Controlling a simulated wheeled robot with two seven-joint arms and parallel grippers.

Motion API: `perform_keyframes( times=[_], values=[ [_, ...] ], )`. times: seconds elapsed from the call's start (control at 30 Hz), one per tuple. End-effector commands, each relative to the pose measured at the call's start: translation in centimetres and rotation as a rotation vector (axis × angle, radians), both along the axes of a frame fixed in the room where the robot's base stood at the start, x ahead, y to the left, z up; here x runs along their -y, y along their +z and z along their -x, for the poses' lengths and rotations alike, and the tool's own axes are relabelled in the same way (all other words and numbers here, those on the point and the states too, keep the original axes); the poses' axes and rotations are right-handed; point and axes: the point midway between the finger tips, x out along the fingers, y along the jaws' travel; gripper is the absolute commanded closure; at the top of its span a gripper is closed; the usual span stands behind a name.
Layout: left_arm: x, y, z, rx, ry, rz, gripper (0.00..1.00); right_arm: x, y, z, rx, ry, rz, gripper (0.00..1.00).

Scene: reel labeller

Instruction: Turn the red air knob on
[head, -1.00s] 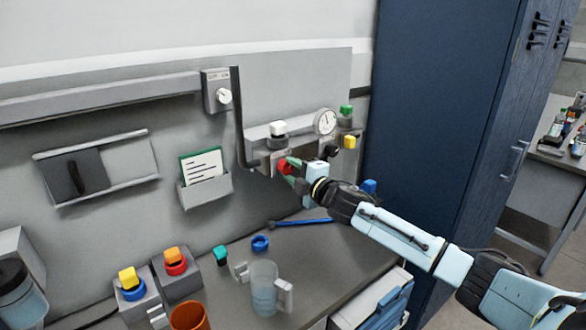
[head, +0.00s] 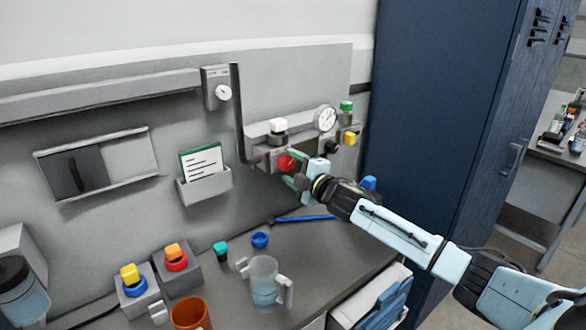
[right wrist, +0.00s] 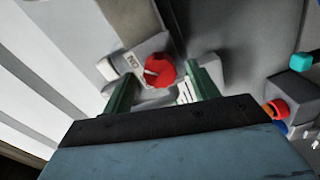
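The red air knob (head: 286,163) sits on the front of a grey wall-mounted unit, below a white cap. In the right wrist view the red knob (right wrist: 159,74) shows a pale pointer mark, and a plate beside it reads "ON". My right gripper (head: 292,168) is just in front of the knob. In the right wrist view its two green fingers (right wrist: 160,82) are spread apart, with the knob showing between and beyond their tips. The fingers look clear of the knob. My left gripper is not in view.
A round gauge (head: 326,118) and a green-capped part (head: 346,107) are beside the knob unit. A dark blue cabinet (head: 440,120) stands to the right.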

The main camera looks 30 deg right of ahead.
Motion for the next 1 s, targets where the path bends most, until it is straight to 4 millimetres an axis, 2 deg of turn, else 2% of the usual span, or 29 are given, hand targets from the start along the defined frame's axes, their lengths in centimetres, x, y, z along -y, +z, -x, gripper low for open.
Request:
perform_keyframes(
  times=[0.23, 0.37, 1.0],
  values=[
    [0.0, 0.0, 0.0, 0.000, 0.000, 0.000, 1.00, 0.0, 0.0, 0.1, 0.000, 0.000, 0.002, 0.41],
    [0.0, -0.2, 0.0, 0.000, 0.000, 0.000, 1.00, 0.1, -0.1, 0.9, 0.000, -0.001, 0.003, 0.41],
    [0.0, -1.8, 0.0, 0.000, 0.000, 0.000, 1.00, 0.8, -0.2, 10.6, -0.003, 0.001, 0.002, 0.41]
  ],
)
